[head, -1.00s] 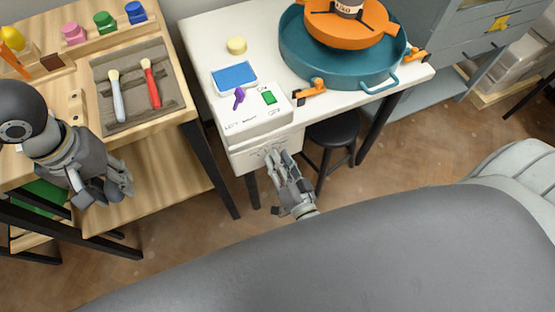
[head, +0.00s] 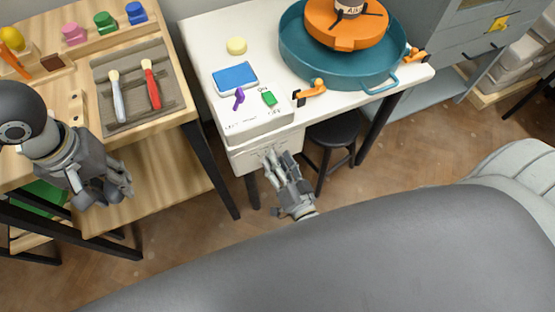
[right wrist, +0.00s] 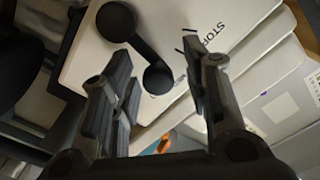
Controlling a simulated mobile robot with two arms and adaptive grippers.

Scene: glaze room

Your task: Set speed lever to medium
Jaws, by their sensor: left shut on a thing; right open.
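A black lever (right wrist: 138,48) with two round ends shows on a white panel in the right wrist view. The word STOP (right wrist: 207,27) and short marks are printed beside it. My right gripper (right wrist: 160,95) is open, its fingers on either side of the lever's lower round end; contact cannot be told. In the head view the right gripper (head: 275,160) is at the front face of the white control box (head: 256,124), and the lever is not distinguishable there. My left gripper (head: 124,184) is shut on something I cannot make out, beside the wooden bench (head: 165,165).
A teal basin (head: 310,68) holds an orange wheel (head: 335,30). A black stool (head: 335,130) stands underneath.

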